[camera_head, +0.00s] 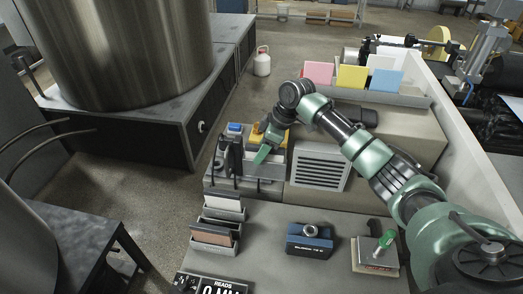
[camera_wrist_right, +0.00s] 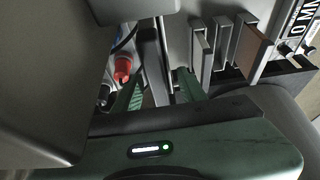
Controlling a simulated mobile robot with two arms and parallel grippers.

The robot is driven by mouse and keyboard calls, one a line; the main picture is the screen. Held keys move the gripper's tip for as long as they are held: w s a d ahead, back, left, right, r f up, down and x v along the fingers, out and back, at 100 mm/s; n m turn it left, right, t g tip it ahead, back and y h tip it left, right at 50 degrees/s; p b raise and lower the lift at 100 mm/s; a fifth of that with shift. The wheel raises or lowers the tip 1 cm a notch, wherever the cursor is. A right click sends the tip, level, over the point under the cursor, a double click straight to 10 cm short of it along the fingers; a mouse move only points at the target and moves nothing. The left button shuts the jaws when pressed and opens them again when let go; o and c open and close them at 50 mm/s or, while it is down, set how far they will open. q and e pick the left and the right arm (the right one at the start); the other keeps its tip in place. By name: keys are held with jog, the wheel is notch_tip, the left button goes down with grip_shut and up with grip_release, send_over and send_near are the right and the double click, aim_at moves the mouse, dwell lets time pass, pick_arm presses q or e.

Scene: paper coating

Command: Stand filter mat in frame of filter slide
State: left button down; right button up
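My right gripper (camera_head: 262,152) is over the dark instrument block at the back left of the bench, its green fingers pointing down. In the wrist view its two green fingers (camera_wrist_right: 160,90) stand apart, with dark upright bars between or behind them; contact cannot be told. A pale plate (camera_head: 222,202) and a brown plate (camera_head: 212,237) stand in grey slotted holders at the bench's left edge. They also show in the wrist view, the brown plate (camera_wrist_right: 251,50) right of the fingers. I cannot tell which piece is the filter mat or the slide's frame. My left gripper is not in view.
A white louvered panel (camera_head: 319,168) sits beside the dark block. A blue device (camera_head: 310,241) and a plate with a green-handled tool (camera_head: 376,255) lie nearer. Coloured cards (camera_head: 352,77) stand in a tray behind. A red knob (camera_wrist_right: 122,68) is close to the fingers.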

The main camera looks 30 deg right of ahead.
jog(key=shift+d+r, duration=0.15)
jog(key=shift+r, duration=0.2)
jog(key=b+v, duration=0.2)
jog(key=v, duration=0.4)
jog(key=shift+s+d+r+b, duration=0.1)
jog(key=shift+s+b, duration=0.05)
jog(key=shift+b, duration=0.25)
jog(key=shift+s+d+r, duration=0.1)
jog(key=shift+r, duration=0.35)
